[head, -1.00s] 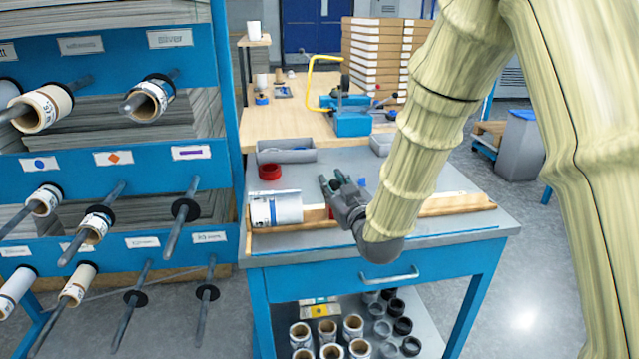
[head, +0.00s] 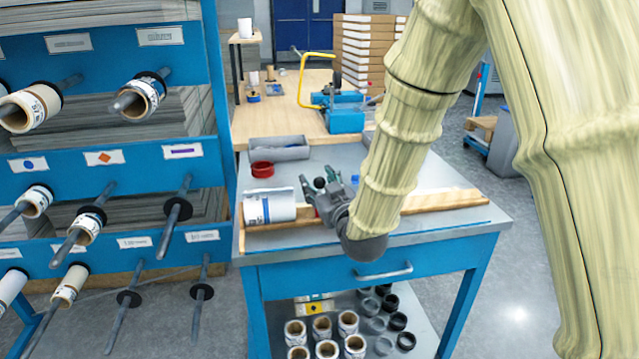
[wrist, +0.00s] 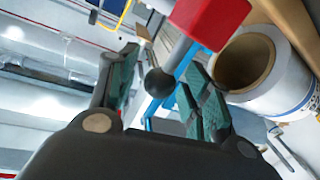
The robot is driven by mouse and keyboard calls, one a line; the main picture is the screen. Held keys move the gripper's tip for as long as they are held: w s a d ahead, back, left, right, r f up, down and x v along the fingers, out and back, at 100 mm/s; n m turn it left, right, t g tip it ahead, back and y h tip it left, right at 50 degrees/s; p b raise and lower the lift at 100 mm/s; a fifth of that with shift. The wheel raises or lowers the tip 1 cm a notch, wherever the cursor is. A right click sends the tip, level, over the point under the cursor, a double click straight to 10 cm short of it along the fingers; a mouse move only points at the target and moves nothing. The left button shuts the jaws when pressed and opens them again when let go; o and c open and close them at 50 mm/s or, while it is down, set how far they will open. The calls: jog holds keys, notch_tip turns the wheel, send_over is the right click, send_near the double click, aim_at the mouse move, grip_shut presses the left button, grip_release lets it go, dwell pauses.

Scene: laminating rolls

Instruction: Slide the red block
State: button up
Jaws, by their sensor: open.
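The red block (wrist: 208,18) shows at the top of the wrist view, cut by the frame edge. A metal rod with a black ball knob (wrist: 160,82) stands out below it, and the knob also shows in the head view (head: 319,184). My gripper (head: 318,182) is open over the workbench, just right of a white roll. In the wrist view my gripper (wrist: 160,72) has one finger on each side of the knob; contact is not clear.
The white roll (head: 270,208) lies at the left end of a wooden rail (head: 445,199) on the bench; its hollow end (wrist: 245,62) is close to my right finger in the wrist view. A blue rack (head: 95,125) stands left.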

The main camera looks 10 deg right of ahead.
jog(key=v, duration=1.2)
jog(key=shift+w, duration=0.1)
